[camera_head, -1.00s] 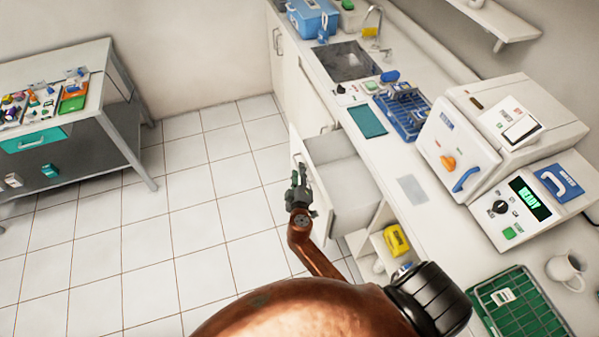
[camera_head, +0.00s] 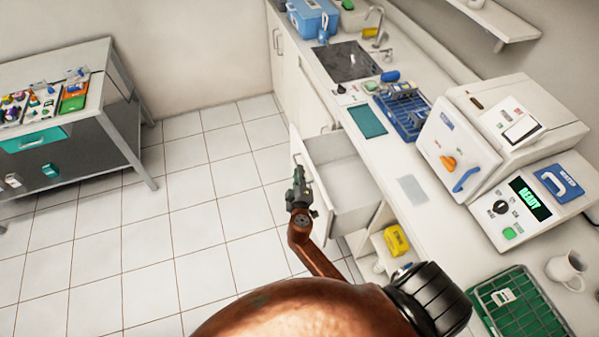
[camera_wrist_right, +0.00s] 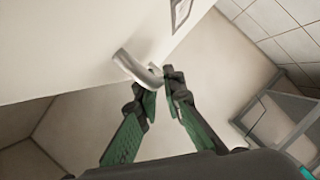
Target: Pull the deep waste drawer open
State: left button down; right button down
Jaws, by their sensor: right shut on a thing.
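The deep waste drawer (camera_head: 345,196) stands pulled out from under the counter, and its pale interior looks empty in the head view. My right gripper (camera_head: 300,190) is at the drawer's front face, on the aisle side. In the right wrist view, my right gripper (camera_wrist_right: 161,82) is shut on the drawer's curved metal handle (camera_wrist_right: 137,68), with its green and black fingers at the handle's end. The drawer's white front (camera_wrist_right: 70,45) fills the upper left there. My left gripper is not in view.
The counter above holds a blue rack (camera_head: 403,112), a white sterilizer (camera_head: 458,150) and a green basket (camera_head: 515,305). A yellow container (camera_head: 396,241) sits in an open shelf beside the drawer. Tiled floor (camera_head: 190,235) is clear left of the drawer; a metal cart (camera_head: 85,140) stands farther left.

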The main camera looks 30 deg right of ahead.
jog(key=shift+a, duration=0.1)
jog(key=a, duration=0.1)
jog(key=a+b, duration=0.1)
jog(key=a, duration=0.1)
jog(key=shift+w, duration=0.35)
jog(key=c, duration=2)
grip_release()
jog(key=shift+c, duration=0.2)
jog(key=shift+r, duration=0.1)
notch_tip(320, 180, up, 10)
